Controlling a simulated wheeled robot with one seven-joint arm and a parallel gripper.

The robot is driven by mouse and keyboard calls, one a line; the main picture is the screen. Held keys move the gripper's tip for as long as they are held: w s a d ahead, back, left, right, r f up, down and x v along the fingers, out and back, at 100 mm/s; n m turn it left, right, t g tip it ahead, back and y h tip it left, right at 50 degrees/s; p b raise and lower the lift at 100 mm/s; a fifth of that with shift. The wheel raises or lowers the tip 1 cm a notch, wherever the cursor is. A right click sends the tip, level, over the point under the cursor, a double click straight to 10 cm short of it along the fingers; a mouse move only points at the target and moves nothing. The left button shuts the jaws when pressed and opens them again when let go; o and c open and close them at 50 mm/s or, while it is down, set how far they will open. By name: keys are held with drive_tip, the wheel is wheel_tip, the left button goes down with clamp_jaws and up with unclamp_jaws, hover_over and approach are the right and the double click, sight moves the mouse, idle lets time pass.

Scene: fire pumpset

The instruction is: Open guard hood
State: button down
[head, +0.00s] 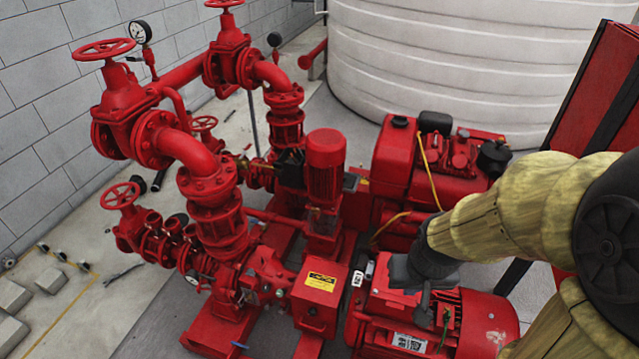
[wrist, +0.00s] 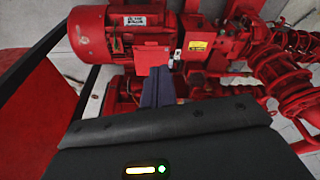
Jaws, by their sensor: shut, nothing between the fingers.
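The guard hood (head: 312,316) is a red box with a yellow caution label, between the pump and the red electric motor (head: 470,318). It looks closed in the head view. In the wrist view, the hood (wrist: 200,36) sits right of the motor (wrist: 92,38), its label facing me. My gripper (head: 424,296) is over the motor in the head view, right of the hood and apart from it. In the wrist view, my gripper's dark fingers (wrist: 158,80) are together and empty, pointing towards a red box on the motor's side. The gripper body hides the lower part of the wrist view.
Red pipes and valves (head: 215,180) crowd the left of the hood. A red engine (head: 435,165) stands behind the motor. A white tank (head: 440,65) is at the back. A red panel (head: 595,110) stands at the right.

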drive_tip(key=w+a+f+n+h+b, duration=0.3)
drive_tip(key=f+n+b, duration=0.35)
drive_tip(key=f, duration=0.95)
drive_tip(key=w+a+f+n+h+b, duration=0.35)
drive_tip(key=f+b, duration=0.65)
drive_tip(key=f, duration=0.5)
drive_tip(key=w+a+f+n+h+b, duration=0.25)
drive_tip(key=f+n+b, duration=0.5)
drive_tip(key=f, duration=0.85)
drive_tip(key=w+a+f+n+t+y+b, duration=0.1)
drive_tip(key=a+f+n+t+b, duration=0.3)
drive_tip(key=f, duration=0.5)
drive_tip(key=w+a+f+n+t+y+b, duration=0.1)
drive_tip(key=a+f+n+t+b, duration=0.3)
drive_tip(key=f, duration=0.5)
drive_tip(key=w+a+f+n+t+y+b, duration=0.1)
drive_tip(key=a+f+n+t+b, duration=0.4)
drive_tip(key=f, duration=0.5)
drive_tip(key=a+n+y+b, duration=0.1)
drive_tip(key=a+n+b, duration=0.1)
drive_tip(key=a+b, duration=0.1)
drive_tip(key=shift+y, duration=0.4)
drive_tip(key=shift+f+n, duration=0.1)
drive_tip(key=shift+n, duration=0.15)
